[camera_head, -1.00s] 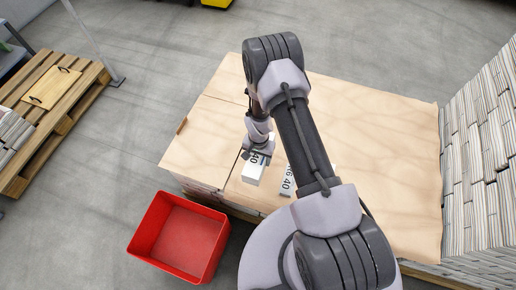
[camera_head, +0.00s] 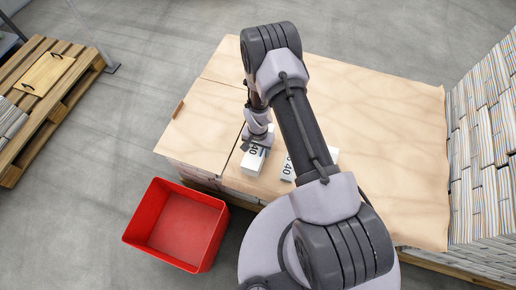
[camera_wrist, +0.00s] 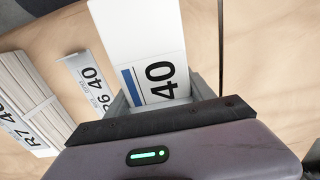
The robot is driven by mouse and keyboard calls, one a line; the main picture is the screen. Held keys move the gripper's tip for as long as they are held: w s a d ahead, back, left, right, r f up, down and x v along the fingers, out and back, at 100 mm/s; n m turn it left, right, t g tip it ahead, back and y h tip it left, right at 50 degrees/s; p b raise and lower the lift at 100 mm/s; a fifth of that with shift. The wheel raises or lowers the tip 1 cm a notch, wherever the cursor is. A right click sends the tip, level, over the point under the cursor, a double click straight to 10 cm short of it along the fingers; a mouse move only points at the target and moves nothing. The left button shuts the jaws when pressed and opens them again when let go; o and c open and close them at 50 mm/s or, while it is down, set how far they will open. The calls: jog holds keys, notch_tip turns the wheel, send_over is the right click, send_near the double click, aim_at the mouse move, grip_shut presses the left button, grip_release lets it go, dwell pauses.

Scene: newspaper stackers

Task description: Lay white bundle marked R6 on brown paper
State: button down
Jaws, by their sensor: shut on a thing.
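My gripper (camera_head: 257,143) is shut on a white bundle (camera_head: 252,163) at the front left of the brown paper (camera_head: 385,130). In the wrist view the bundle (camera_wrist: 140,30) sits between the fingers (camera_wrist: 160,97). Its label shows a blue stripe and "40"; the rest of its mark is hidden. I cannot tell whether it touches the paper. A second bundle (camera_head: 288,167) lies to its right on the paper; in the wrist view its label (camera_wrist: 93,80) seems to end in "6 40". A bundle marked R7 40 (camera_wrist: 35,105) lies beyond that one.
A red crate (camera_head: 215,238) stands on the floor at the front left. A pallet (camera_head: 40,115) with a board (camera_head: 45,73) is at the far left. Tall newspaper stacks (camera_head: 485,155) border the right side. The paper's back and right are clear.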

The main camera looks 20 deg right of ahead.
jog(key=shift+f+b, duration=0.55)
jog(key=shift+f, duration=0.55)
jog(key=shift+f+b, duration=0.55)
jog(key=shift+c, duration=1.4)
grip_release()
jog(key=shift+r, duration=0.1)
notch_tip(320, 180, up, 17)
jog(key=p, duration=0.6)
jog(key=shift+r+p, duration=0.15)
jog(key=shift+p, duration=0.25)
